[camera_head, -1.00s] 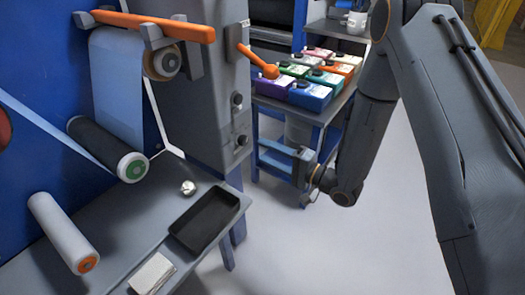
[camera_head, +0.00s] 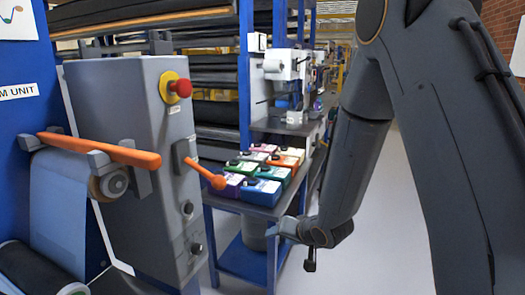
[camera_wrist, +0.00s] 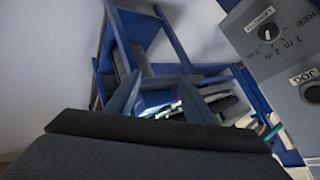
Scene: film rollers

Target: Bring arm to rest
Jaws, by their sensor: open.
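My arm (camera_head: 352,160) hangs down on the right side of the head view, bent at the elbow. My gripper (camera_head: 280,229) is at its lower end, pointing left, in front of the blue-legged table (camera_head: 245,262). It is open and nothing shows in it.
Several coloured ink bottles (camera_head: 262,188) stand on the table behind my gripper. A grey machine housing (camera_head: 140,110) with a red stop button (camera_head: 181,87) and orange handles is at left. Pale floor (camera_head: 375,235) is clear around my arm.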

